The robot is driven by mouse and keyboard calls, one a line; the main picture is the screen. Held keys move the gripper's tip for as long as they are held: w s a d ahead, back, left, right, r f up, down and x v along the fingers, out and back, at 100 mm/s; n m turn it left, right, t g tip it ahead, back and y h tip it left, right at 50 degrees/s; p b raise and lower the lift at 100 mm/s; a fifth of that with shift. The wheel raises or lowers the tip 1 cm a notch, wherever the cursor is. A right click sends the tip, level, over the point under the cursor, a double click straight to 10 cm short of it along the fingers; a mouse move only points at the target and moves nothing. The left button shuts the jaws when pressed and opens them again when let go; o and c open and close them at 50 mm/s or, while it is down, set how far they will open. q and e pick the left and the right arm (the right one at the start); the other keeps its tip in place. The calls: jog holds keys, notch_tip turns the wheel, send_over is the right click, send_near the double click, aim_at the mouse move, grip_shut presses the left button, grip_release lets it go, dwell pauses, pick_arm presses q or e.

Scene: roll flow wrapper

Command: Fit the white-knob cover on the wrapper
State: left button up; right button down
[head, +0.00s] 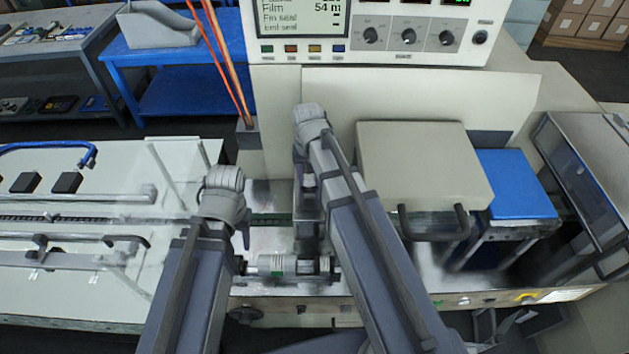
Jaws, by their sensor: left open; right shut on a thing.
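My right gripper (308,168) hangs below the wrist of my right arm, over the middle of the wrapper. It is shut on a grey boxy part with a small pale knob on top, which looks like the white-knob cover (307,205). My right arm hides part of this cover, and I cannot tell whether it touches the wrapper below. My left gripper (243,235) is left of it, low over the wrapper bed and mostly hidden by my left wrist; it is open. A grey horizontal cylinder (277,264) lies on the wrapper's near side, between my arms.
A beige lid (420,160) with a black handle and a blue panel (515,183) stand to the right. The control panel (375,30) rises behind. The white infeed conveyor (70,265) runs left. Orange-red rods (222,60) stand upright behind my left gripper.

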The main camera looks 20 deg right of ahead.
aim_at(310, 189)
jog(key=shift+w+d+f, duration=0.15)
jog(key=shift+d+f, duration=0.05)
jog(key=shift+f, duration=0.1)
jog(key=shift+a, duration=0.1)
jog(key=shift+f+b, duration=2)
jog(key=shift+b, duration=0.05)
jog(key=shift+f+b, duration=0.25)
jog(key=shift+b, duration=0.05)
jog(key=shift+f+b, duration=0.3)
jog(key=shift+f, duration=0.05)
jog(key=shift+f+b, duration=0.7)
jog(key=shift+b, duration=0.05)
